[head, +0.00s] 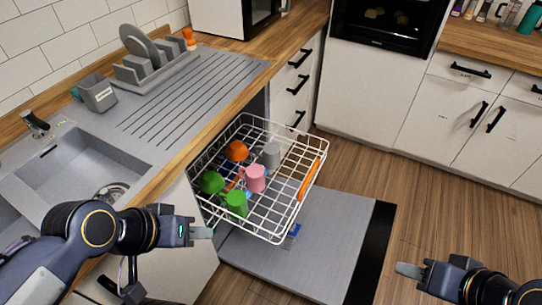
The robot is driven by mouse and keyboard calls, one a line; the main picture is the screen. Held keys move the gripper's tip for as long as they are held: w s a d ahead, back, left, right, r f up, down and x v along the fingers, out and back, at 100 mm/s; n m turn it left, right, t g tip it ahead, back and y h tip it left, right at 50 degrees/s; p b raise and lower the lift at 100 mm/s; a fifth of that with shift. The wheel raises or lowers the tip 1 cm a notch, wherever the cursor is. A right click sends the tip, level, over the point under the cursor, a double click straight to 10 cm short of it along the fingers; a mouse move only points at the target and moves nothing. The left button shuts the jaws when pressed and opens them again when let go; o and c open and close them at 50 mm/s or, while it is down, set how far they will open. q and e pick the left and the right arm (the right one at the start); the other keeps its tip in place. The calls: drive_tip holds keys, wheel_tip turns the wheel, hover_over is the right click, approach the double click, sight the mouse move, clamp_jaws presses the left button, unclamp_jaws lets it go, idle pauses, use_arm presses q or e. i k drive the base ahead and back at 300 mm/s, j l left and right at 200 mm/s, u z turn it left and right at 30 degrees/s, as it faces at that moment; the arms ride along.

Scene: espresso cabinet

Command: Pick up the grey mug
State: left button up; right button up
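The grey mug (271,155) sits in the upper, far part of the white wire dishwasher rack (281,232), behind the pink mug (253,178). My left gripper (203,233) is near the rack's near-left corner, well apart from the grey mug. My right gripper (405,270) is at the lower right over the wooden floor, away from the rack. Both seem to hold nothing; the gap between their fingers cannot be made out.
The rack also holds an orange item (236,151) and green items (211,182) (236,204). The open dishwasher door (335,240) lies below it. The sink (75,165) and counter edge are at left. The floor at right is clear.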

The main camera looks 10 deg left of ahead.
sight(271, 158)
drive_tip(key=u, duration=0.4)
drive_tip(key=i+u, duration=0.1)
drive_tip(key=u, duration=0.3)
drive_tip(key=i+u, duration=0.1)
drive_tip(key=u, duration=0.25)
drive_tip(key=i+u, duration=0.15)
drive_tip(key=u, duration=0.25)
drive_tip(key=i+j, duration=0.15)
